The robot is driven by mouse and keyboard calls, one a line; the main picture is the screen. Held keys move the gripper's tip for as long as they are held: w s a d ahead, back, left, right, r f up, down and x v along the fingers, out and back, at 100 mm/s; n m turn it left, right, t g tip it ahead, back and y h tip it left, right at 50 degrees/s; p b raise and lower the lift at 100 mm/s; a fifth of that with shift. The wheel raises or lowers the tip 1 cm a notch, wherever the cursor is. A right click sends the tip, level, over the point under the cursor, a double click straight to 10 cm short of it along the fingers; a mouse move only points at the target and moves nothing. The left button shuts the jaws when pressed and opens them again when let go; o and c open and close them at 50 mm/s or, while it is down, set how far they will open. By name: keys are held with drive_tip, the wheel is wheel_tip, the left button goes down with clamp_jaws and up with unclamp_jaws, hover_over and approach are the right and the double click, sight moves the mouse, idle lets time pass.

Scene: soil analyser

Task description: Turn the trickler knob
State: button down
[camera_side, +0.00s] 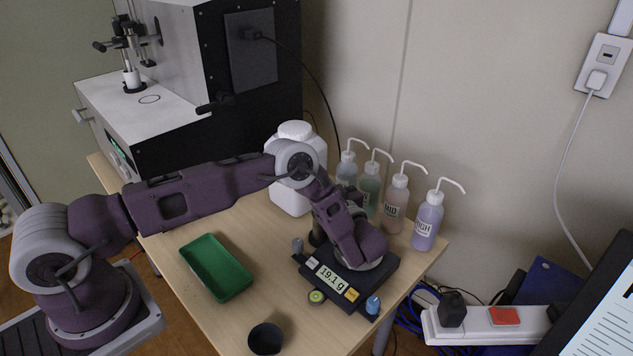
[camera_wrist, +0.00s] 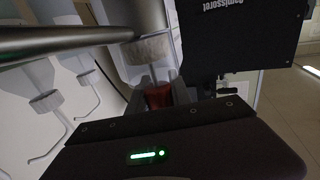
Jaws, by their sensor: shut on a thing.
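A black balance (camera_side: 337,282) stands on the wooden table in the side view, its display reading 19.1 g. In the side view my wrist hangs over the balance and hides most of my gripper and the trickler. In the wrist view my gripper (camera_wrist: 157,97) is shut with a red piece (camera_wrist: 158,94) between its fingers. This seems to be the trickler knob, but only a small part shows. A thick metal tube (camera_wrist: 65,42) crosses the upper left of the wrist view, close to the gripper.
Several wash bottles (camera_side: 428,220) and a white jar (camera_side: 289,195) stand behind my wrist. A green tray (camera_side: 216,268) and a black cup (camera_side: 266,340) are to the left and front. Small green-topped (camera_side: 317,297) and blue (camera_side: 373,305) items sit at the balance's front. Bare table lies between tray and balance.

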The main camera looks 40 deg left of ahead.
drive_tip(key=c, duration=1.2)
unclamp_jaws()
drive_tip(key=shift+o, duration=0.2)
drive_tip(key=v, duration=0.7)
drive_tip(key=shift+r, duration=0.15)
wheel_tip(320, 180, up, 6)
drive_tip(key=shift+f, duration=0.1)
